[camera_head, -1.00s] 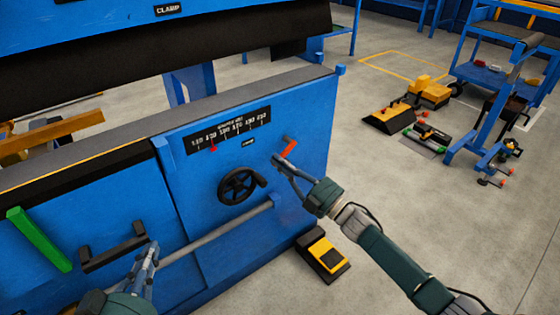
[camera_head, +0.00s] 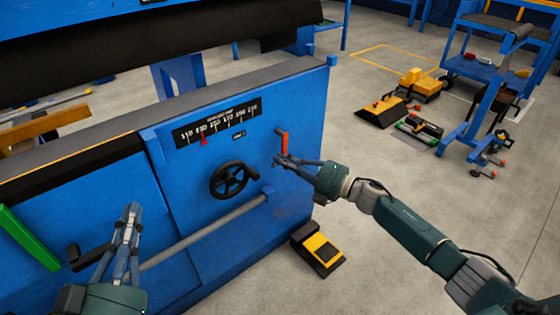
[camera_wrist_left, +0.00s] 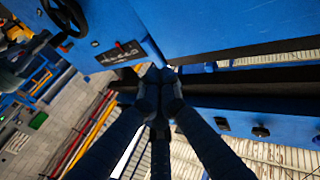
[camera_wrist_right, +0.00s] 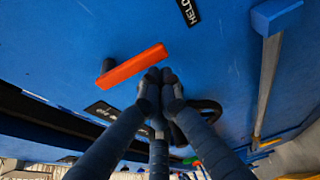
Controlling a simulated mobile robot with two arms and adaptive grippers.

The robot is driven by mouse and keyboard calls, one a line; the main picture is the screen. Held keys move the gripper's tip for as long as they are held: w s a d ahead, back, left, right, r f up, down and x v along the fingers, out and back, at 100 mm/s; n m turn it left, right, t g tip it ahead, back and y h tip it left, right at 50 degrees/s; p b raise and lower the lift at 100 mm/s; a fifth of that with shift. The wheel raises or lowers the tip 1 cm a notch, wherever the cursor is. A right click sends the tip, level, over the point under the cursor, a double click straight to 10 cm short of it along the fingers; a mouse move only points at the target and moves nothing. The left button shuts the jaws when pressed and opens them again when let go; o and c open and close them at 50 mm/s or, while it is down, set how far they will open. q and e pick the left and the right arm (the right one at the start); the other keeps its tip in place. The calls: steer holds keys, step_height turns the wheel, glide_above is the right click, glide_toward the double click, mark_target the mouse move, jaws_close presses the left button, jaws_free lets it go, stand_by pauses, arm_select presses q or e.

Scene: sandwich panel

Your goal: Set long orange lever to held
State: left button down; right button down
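The long orange lever (camera_head: 284,143) is on the right end of the blue machine front and hangs nearly straight down in the head view. In the right wrist view the orange lever (camera_wrist_right: 132,66) lies just beside my fingertips, and a black HELD label (camera_wrist_right: 188,12) is beyond its free end. My right gripper (camera_head: 277,160) is shut, with its tips at the lever's lower end; its fingers (camera_wrist_right: 159,76) show together with nothing between them. I cannot tell if they touch the lever. My left gripper (camera_head: 131,208) is shut and empty in front of the machine's left part.
A black handwheel (camera_head: 229,180) and a scale with a red pointer (camera_head: 217,123) are left of the lever. A grey rod (camera_head: 205,235) runs along the front below. A yellow-black pedal (camera_head: 318,250) stands on the floor.

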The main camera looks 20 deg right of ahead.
steer(key=shift+d+f+n, duration=0.15)
steer(key=shift+d+n, duration=0.1)
steer(key=shift+n, duration=0.25)
steer(key=shift+w, duration=0.1)
stand_by(0.3)
